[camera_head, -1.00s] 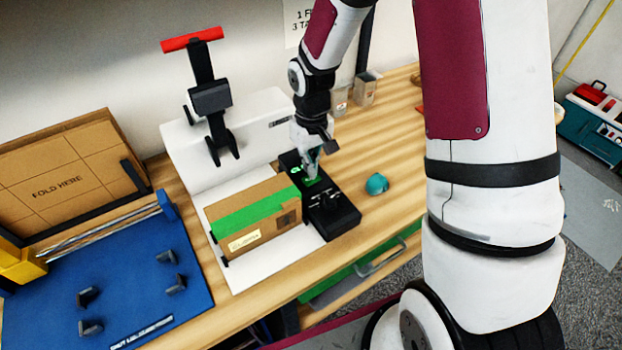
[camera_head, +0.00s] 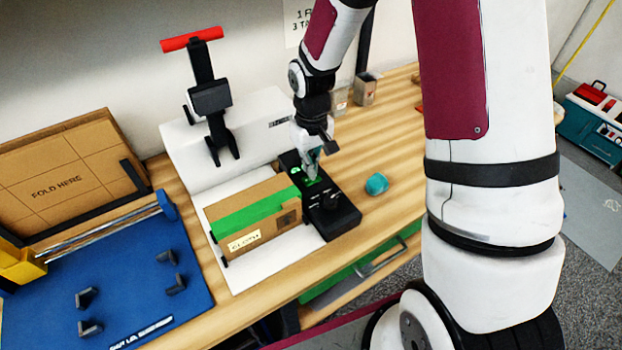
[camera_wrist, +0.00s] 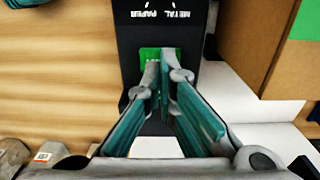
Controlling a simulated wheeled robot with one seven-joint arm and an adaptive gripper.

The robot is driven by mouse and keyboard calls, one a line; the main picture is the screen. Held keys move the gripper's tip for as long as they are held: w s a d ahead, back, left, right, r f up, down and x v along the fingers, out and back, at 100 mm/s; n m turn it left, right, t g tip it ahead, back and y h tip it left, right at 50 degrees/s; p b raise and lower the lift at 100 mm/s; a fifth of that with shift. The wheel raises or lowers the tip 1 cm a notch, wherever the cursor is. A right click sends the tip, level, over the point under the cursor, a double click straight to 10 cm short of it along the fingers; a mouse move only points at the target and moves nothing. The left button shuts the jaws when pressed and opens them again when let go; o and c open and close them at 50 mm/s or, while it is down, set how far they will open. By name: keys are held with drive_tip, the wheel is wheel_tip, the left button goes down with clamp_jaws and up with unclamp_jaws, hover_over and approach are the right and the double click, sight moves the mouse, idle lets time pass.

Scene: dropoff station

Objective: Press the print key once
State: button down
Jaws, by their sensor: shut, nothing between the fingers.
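A black key panel (camera_head: 335,218) lies on the table at the right of a cardboard box, with small green lit lettering at its far end. My gripper (camera_head: 313,172) points down over the far half of this panel. In the wrist view my gripper (camera_wrist: 160,75) is shut and empty, its teal-padded fingertips together over a green patch (camera_wrist: 148,54) on the panel. The fingers hide part of the patch, and I cannot read a print label on it. Whether the tips touch it or hover just above, I cannot tell. White words, seemingly METAL and PAPER, show beside the patch, upside down.
The cardboard box (camera_head: 275,226) with green tape stands close beside the panel on a white plate. A white housing with a red-handled black lever (camera_head: 210,97) rises behind. A teal object (camera_head: 377,184) lies to the right. A blue mat (camera_head: 130,285) lies to the left.

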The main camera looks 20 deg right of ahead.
drive_tip(key=shift+f+b, duration=0.4)
drive_tip(key=shift+f, duration=0.6)
idle(0.5)
drive_tip(key=shift+r+p, duration=1.6)
drive_tip(key=shift+r, duration=1.9)
drive_tip(key=shift+r, duration=0.3)
drive_tip(key=s+r+m+t, duration=0.1)
drive_tip(key=s+r+t, duration=0.1)
drive_tip(key=s+r, duration=0.7)
drive_tip(key=s+r+m+t, duration=0.15)
drive_tip(key=s+r, duration=0.35)
drive_tip(key=r, duration=0.9)
drive_tip(key=s+r+t, duration=0.2)
drive_tip(key=s, duration=0.7)
drive_tip(key=shift+s+r, duration=0.15)
drive_tip(key=shift+r, duration=0.25)
